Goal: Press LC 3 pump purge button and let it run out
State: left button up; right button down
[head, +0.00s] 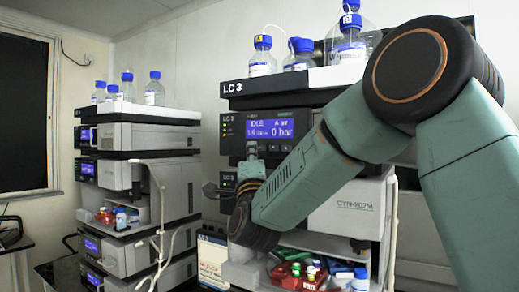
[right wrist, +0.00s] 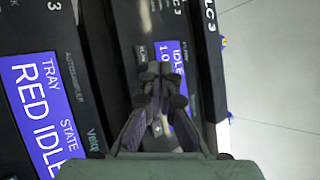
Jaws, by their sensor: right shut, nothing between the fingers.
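The LC 3 stack (head: 232,103) stands in the centre of the head view. Its pump module carries a blue display (head: 270,129) reading IDLE and 0 bar, which also shows partly in the right wrist view (right wrist: 179,125). My right gripper (head: 251,150) is shut and empty, its fingertips at the pump's front panel just below the display's left end. In the right wrist view the closed fingers (right wrist: 160,72) overlap the panel and part of the display. I cannot make out the purge button or tell whether the fingertips touch the panel. My left gripper is out of view.
Blue-capped bottles (head: 262,58) stand on top of the LC 3 stack. The autosampler display (right wrist: 37,105) reads TRAY RED, STATE IDLE. Vials and a red tray (head: 297,279) sit low in the stack. Another instrument stack (head: 140,140) stands at left. A pale tube (head: 391,225) hangs at right.

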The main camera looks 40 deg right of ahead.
jog(key=shift+s+d, duration=0.25)
jog(key=shift+d, duration=0.45)
jog(key=shift+b, duration=0.3)
jog(key=shift+w, duration=0.25)
